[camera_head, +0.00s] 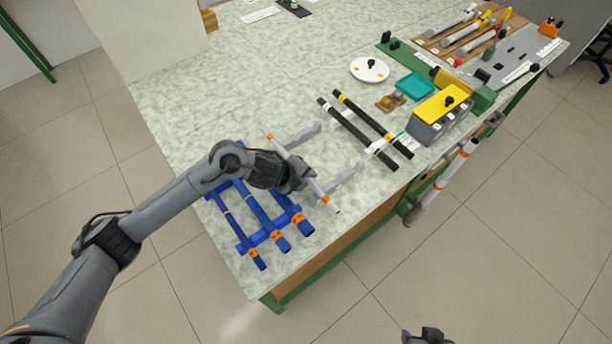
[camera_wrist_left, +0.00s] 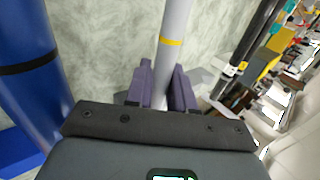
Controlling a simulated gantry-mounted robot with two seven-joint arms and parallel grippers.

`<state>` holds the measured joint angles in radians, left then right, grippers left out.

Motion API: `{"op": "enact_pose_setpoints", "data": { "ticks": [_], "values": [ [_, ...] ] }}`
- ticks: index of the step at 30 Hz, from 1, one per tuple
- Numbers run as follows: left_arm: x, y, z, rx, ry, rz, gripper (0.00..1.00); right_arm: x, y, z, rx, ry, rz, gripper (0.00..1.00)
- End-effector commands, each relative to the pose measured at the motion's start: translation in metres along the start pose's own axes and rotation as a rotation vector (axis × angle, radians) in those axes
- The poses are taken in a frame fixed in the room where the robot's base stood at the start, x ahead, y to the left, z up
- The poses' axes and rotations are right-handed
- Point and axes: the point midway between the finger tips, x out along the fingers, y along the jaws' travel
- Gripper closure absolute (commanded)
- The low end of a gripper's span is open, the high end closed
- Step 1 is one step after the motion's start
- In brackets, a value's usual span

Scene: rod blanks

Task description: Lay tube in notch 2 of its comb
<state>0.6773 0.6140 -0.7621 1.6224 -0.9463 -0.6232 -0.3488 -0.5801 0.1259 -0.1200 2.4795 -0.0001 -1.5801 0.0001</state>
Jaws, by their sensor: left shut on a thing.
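A pale grey tube (camera_head: 326,199) with orange bands is held in my left gripper (camera_head: 306,174), whose purple fingers are shut on it near its middle. In the left wrist view the tube (camera_wrist_left: 174,20) shows a yellow-orange band and runs up between the fingers (camera_wrist_left: 161,88). A light grey comb has two bars, a far bar (camera_head: 305,134) and a near bar (camera_head: 349,181). The tube lies across the left ends of both bars in the head view; I cannot tell whether it touches them. The notches are too small to make out. A dark part of my right gripper (camera_head: 428,336) shows at the bottom edge.
A blue comb (camera_head: 243,249) with several blue tubes (camera_head: 262,218) lies just left of the tube. Two black tubes (camera_head: 372,122) lie to the right. Beyond them stand a grey box with a yellow top (camera_head: 441,105) and a teal tray (camera_head: 415,86). The table's front edge is close.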

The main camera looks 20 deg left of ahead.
Motion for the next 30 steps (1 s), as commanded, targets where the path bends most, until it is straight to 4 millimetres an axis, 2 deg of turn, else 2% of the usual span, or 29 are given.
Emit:
{"op": "enact_pose_setpoints", "data": {
  "ticks": [24, 25, 30],
  "values": [
    [0.012, 0.01, 0.0, -0.001, 0.0, 0.0, 0.94, 0.008, -0.003, 0.002, 0.009, 0.002, -0.007, 0.57],
    [0.012, 0.009, 0.0, -0.001, 0.0, 0.0, 0.75, 0.008, -0.003, 0.002, 0.009, 0.002, -0.007, 0.57],
    [0.012, 0.01, 0.0, 0.0, 0.0, 0.002, 0.49, 0.008, -0.002, 0.002, 0.007, 0.002, -0.006, 0.57]
  ]
}}
